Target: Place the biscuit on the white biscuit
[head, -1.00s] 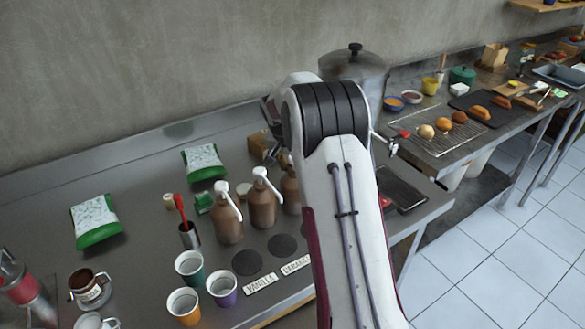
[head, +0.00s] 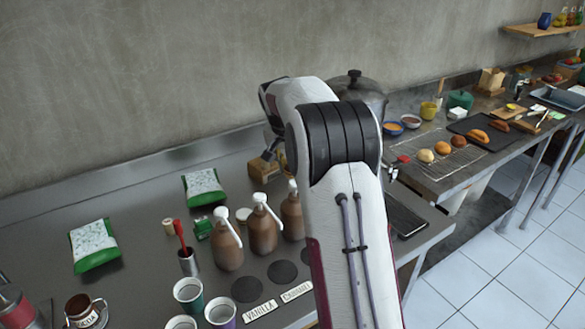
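I cannot pick out the biscuit or the white biscuit with certainty. A small pale round thing (head: 243,214) shows partly behind the pump bottles, and a small tan round piece (head: 168,227) lies left of them; either is too small to identify. My gripper (head: 272,148) points down at the back of the steel counter, above or beside a small brown box (head: 263,170). My arm hides much of it, so I cannot see whether it is open or holding anything.
Brown pump bottles (head: 262,232) stand close in front of my gripper. A lidded pot (head: 356,92) stands behind my arm. Green-and-white bags (head: 203,186), a red-handled tool in a cup (head: 187,262) and paper cups (head: 189,293) stand left. Buns (head: 442,148) lie at right.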

